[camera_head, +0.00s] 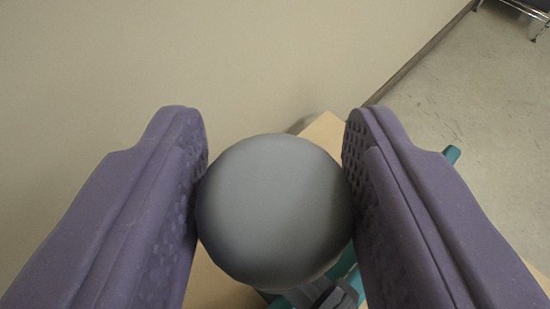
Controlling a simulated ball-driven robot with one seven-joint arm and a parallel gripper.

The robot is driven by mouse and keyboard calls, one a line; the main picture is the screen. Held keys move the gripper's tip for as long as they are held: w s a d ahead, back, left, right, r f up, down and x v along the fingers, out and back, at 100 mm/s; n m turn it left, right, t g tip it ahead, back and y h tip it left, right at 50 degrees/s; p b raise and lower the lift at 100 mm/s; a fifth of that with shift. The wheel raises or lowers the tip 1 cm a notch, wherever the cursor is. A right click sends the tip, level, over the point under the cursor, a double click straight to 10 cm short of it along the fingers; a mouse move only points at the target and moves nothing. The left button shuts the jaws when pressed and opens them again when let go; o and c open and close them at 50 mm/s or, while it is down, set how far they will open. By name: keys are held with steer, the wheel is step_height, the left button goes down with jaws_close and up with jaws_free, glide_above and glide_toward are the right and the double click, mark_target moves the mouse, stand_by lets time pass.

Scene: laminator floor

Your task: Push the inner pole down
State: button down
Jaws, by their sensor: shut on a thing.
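A round grey ball-like knob (275,210) fills the middle of the camera view. My gripper (275,190) is shut on it, with one purple finger on its left side and the other on its right side. Below the knob, dark grey and teal parts (335,292) show, partly hidden by it. I cannot tell from this view whether the knob is the top of the inner pole; any pole under it is hidden.
A tan surface (322,130) lies behind and below the knob. A beige wall (240,50) is close behind. A teal piece (452,154) sticks out beyond the right finger. Open speckled floor (480,100) lies to the right, with a metal rack (520,8) far off.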

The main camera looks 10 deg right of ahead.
steer(key=c, duration=0.6)
jaws_free()
steer(key=shift+f, duration=0.4)
steer(key=shift+r, duration=0.1)
steer(key=shift+s+r, duration=0.1)
steer(key=p+v, duration=0.2)
steer(key=v, duration=0.5)
steer(key=shift+s+a+r, duration=0.1)
steer(key=shift+s, duration=0.2)
